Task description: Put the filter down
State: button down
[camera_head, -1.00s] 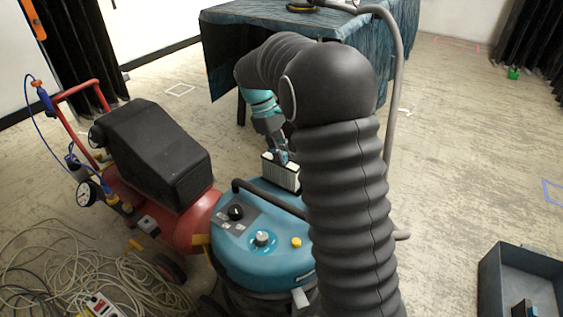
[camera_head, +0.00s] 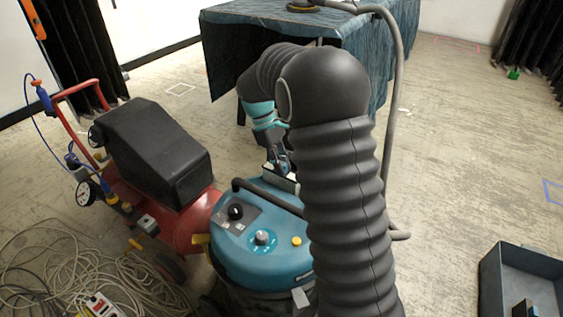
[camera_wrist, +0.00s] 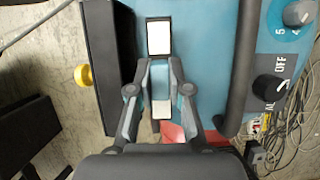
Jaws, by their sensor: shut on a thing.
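The filter (camera_head: 284,184) is a pale block with a dark frame at the back of the teal vacuum cleaner's (camera_head: 262,260) top. Only a thin upper part shows in the head view; the lower part is hidden behind or inside the vacuum. In the wrist view, the filter's black-rimmed white top (camera_wrist: 160,37) lies flat among teal surfaces. My gripper (camera_head: 280,168) points down and is shut on the filter's middle; its fingers also show in the wrist view (camera_wrist: 161,84). Whether the filter rests fully seated cannot be told.
The vacuum's black handle (camera_wrist: 239,65) runs beside the filter, and a black upright part (camera_wrist: 107,70) stands on the other side. A red compressor (camera_head: 190,225) is at left, coiled cables (camera_head: 75,270) lie front left, and an open grey bin (camera_head: 525,262) is at right.

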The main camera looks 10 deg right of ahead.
jog(key=c, duration=1.1)
grip_release()
jog(key=shift+r, duration=0.6)
jog(key=p+v, duration=0.1)
jog(key=v, duration=1)
jog(key=s+d+r+m+t, duration=0.1)
jog(key=s+r+m+t, duration=0.1)
jog(key=s+r, duration=0.45)
jog(key=s+d+f+m+t+y, duration=0.1)
jog(key=s+f+m+t, duration=0.1)
jog(key=s, duration=1)
jog(key=s+d+f+m+t+y, duration=0.1)
jog(key=s+m+t, duration=0.3)
jog(key=s, duration=0.9)
jog(key=shift+f+t+y, duration=0.5)
jog(key=shift+f, duration=0.3)
